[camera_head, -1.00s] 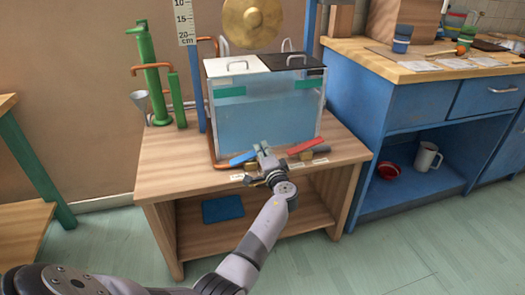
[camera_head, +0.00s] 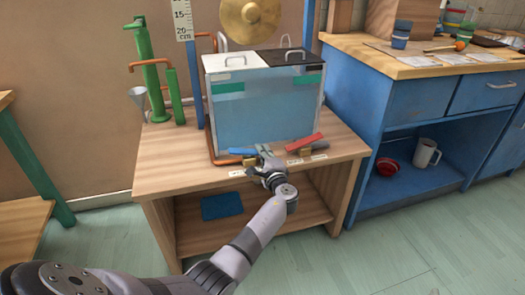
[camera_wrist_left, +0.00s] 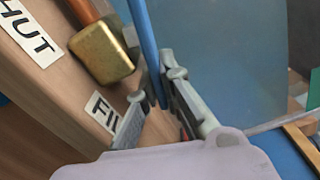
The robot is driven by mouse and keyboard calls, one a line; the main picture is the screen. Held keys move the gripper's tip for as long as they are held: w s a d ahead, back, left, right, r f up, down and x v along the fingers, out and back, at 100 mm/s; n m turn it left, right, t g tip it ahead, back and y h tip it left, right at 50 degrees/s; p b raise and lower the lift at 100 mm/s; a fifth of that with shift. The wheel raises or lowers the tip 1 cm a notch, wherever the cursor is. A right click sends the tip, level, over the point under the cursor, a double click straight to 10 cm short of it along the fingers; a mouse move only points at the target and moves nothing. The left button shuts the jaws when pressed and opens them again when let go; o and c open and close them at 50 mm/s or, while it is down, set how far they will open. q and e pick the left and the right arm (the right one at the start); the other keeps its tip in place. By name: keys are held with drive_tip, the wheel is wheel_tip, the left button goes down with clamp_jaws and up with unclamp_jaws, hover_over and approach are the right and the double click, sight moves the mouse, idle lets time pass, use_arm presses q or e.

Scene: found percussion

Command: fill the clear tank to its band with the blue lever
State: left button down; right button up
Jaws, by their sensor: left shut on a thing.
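The clear tank (camera_head: 265,115) stands on the wooden table, holding pale blue water; its exact surface is hard to make out. A green band (camera_head: 231,87) marks its upper front left, and another green band (camera_head: 308,82) is at the right. The blue lever (camera_head: 241,150) lies in front of the tank, roughly level. My left gripper (camera_head: 267,160) is shut on the blue lever. In the left wrist view the blue lever (camera_wrist_left: 149,45) runs between the fingers of my left gripper (camera_wrist_left: 158,100), beside a brass block (camera_wrist_left: 101,52). My right gripper is not in view.
A red lever (camera_head: 304,142) sits just right of my left gripper. Labels lie along the table's front edge, one reading "SHUT" (camera_wrist_left: 30,35) partly cut off. A blue cabinet (camera_head: 400,120) stands right.

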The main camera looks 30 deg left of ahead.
use_arm(q)
drive_tip(key=shift+f+m, duration=0.25)
drive_tip(key=shift+m, duration=0.15)
drive_tip(key=c, duration=1.8)
unclamp_jaws()
drive_tip(key=shift+o, duration=0.2)
drive_tip(key=v, duration=1.2)
